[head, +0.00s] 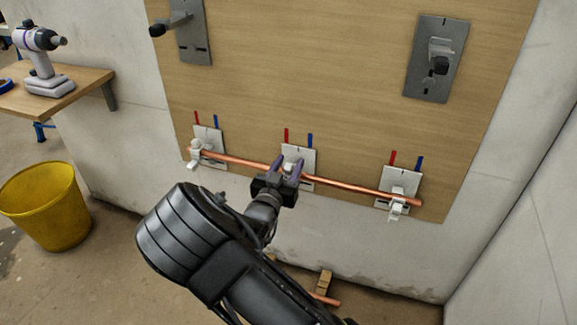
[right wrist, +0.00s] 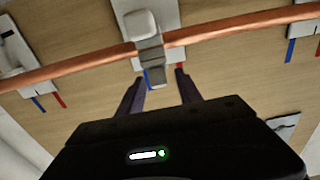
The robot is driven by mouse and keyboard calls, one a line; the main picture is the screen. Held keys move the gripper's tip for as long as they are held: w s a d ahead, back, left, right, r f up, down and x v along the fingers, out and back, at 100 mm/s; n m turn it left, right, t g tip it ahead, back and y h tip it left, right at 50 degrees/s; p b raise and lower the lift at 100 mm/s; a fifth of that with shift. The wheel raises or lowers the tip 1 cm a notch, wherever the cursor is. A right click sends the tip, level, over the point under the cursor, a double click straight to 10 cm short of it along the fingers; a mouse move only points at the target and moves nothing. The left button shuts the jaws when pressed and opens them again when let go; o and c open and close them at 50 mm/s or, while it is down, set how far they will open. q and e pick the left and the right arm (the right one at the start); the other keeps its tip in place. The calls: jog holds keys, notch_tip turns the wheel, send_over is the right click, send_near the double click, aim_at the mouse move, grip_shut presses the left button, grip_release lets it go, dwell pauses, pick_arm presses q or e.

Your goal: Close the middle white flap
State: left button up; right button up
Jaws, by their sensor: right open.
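The middle white flap (right wrist: 140,25) shows in the right wrist view as a pale block on a grey strap (right wrist: 150,52) that crosses the copper pipe (right wrist: 215,35). It belongs to the middle white bracket (head: 305,156) on the wooden board. In the head view it is partly hidden by my right gripper (head: 287,165). That gripper (right wrist: 158,76) is open, its two dark fingers pointing at the bracket, one on each side of the strap's near end. I cannot tell whether they touch it. My left gripper is not in view.
The copper pipe also crosses a left bracket (head: 209,133) and a right bracket (head: 400,181). Red and blue marks stand above each bracket. Two grey plates (head: 436,60) with handles are higher up. A shelf with a drill (head: 42,62) and a yellow bucket (head: 45,210) are at left.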

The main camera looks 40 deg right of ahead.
jog(key=shift+c, duration=0.5)
grip_shut()
jog(key=shift+d+r+p, duration=0.1)
jog(key=shift+r+p, duration=0.1)
jog(key=shift+p, duration=0.35)
jog(key=g+y+p, duration=0.1)
jog(key=p, duration=0.2)
jog(key=d+g+y+p, duration=0.1)
jog(key=y+p, duration=0.1)
jog(key=p, duration=0.2)
jog(key=w+g+y+p, duration=0.1)
jog(key=p, duration=0.3)
jog(key=shift+d, duration=0.3)
jog(key=shift+w+d+f+g+y+p, duration=0.15)
jog(key=shift+f+g+y+p, duration=0.15)
jog(key=shift+y+p, duration=0.25)
jog(key=shift+f, duration=0.1)
